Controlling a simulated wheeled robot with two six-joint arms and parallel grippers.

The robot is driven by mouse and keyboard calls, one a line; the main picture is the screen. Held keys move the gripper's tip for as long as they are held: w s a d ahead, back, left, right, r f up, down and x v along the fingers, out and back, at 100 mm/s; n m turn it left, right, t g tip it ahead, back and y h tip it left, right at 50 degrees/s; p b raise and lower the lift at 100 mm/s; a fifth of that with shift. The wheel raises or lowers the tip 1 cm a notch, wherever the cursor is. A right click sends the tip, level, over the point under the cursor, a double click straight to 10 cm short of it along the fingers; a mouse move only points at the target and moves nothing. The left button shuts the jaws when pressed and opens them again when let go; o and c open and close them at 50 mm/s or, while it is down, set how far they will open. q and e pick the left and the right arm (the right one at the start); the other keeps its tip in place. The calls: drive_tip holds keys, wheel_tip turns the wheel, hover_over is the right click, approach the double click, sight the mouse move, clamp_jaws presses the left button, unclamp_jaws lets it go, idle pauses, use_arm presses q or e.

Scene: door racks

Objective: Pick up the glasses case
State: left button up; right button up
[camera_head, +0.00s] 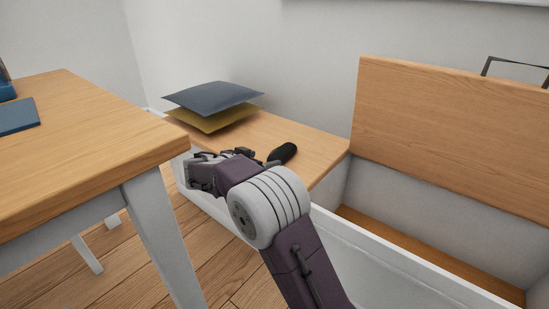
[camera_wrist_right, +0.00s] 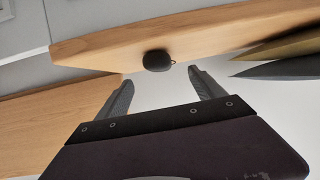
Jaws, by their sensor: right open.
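The glasses case (camera_head: 283,153) is a dark, rounded, elongated thing lying on the wooden bench top. In the right wrist view the case (camera_wrist_right: 157,60) shows end-on as a black oval with a small loop at its side, near the bench edge. My right gripper (camera_head: 258,158) is beside the case in the head view, partly hidden behind its own wrist. In the wrist view its two fingers (camera_wrist_right: 161,88) are spread, with nothing between them, and the case lies beyond the tips, between their lines. My left gripper is in neither view.
A dark blue cushion (camera_head: 213,96) lies on a yellow one (camera_head: 212,117) at the bench's far end. A raised wooden lid (camera_head: 450,130) stands right of the case, above an open white compartment (camera_head: 400,255). A wooden table (camera_head: 80,140) stands at left.

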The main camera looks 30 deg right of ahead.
sight(273, 159)
drive_tip(key=shift+d, duration=0.35)
drive_tip(key=p+x, duration=0.1)
drive_tip(key=x, duration=0.1)
drive_tip(key=shift+w+d+f, duration=0.15)
drive_tip(key=shift+d+f, duration=0.05)
drive_tip(key=shift+d, duration=0.1)
drive_tip(key=shift+w+d+f, duration=0.1)
drive_tip(key=shift+d+f, duration=0.05)
drive_tip(key=shift+f, duration=0.05)
drive_tip(key=shift+w+d+p, duration=0.1)
drive_tip(key=shift+d+p, duration=0.2)
drive_tip(key=shift+p, duration=0.15)
drive_tip(key=p+x, duration=0.2)
drive_tip(key=x, duration=0.2)
drive_tip(key=shift+f, duration=0.25)
drive_tip(key=shift+w+d+f, duration=0.1)
drive_tip(key=c, duration=1.5)
